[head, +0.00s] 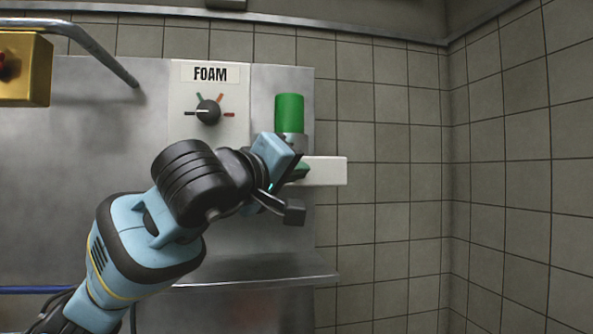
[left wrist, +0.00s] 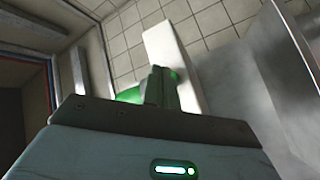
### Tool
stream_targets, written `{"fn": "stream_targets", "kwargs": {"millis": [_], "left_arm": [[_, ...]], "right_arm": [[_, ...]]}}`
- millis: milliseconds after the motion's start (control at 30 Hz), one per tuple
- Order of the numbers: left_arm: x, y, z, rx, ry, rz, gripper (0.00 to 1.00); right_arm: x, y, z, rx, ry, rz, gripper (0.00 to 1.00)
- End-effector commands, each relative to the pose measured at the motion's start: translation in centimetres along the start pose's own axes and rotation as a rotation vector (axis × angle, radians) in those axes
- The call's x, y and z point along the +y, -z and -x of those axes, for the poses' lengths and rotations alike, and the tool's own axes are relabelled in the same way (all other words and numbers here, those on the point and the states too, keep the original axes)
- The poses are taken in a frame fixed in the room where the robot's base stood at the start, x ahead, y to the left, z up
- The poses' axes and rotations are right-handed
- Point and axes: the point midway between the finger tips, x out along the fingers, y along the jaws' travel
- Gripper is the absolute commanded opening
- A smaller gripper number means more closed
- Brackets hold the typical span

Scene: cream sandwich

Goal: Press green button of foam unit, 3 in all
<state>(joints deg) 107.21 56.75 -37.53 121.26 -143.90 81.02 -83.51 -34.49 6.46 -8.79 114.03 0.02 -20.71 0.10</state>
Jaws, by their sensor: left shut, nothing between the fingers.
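The foam unit (head: 215,130) has a pale panel with the word FOAM and a black dial (head: 208,111) with coloured marks. To its right, a green cylinder (head: 289,113) stands on a grey metal base, and a white block (head: 327,171) juts out below it. My left gripper (head: 300,172) is shut and empty, its fingertips at the white block. A small green patch shows there; I cannot tell whether it is a button or tinted fingers. In the left wrist view the shut fingers (left wrist: 162,85) overlap the white block (left wrist: 170,55), with green (left wrist: 130,95) beside them. Contact is unclear.
A yellow box (head: 25,72) with a red knob is at the upper left, beside a bent metal pipe (head: 95,45). A steel ledge (head: 255,270) runs below the unit. Tiled wall and free room lie to the right.

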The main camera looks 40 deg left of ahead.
Motion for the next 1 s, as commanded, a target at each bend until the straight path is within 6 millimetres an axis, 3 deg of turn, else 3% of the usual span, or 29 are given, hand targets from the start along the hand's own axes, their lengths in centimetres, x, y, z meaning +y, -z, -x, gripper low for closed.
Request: {"fn": "stream_targets", "kwargs": {"millis": [167,700,1000], "left_arm": [[0.1,-0.1,0.1,-0.001,-0.001,-0.001,0.00],[2.5,-2.2,3.3,0.000,-0.003,-0.001,0.00],[2.5,-2.6,3.5,-0.001,0.001,0.000,0.00]], "right_arm": [[0.0,0.2,0.0,0.003,0.000,0.000,0.36],[0.1,2.6,0.7,0.044,-0.004,0.006,0.36],[0.1,2.6,0.7,0.045,-0.004,0.007,0.36]]}}
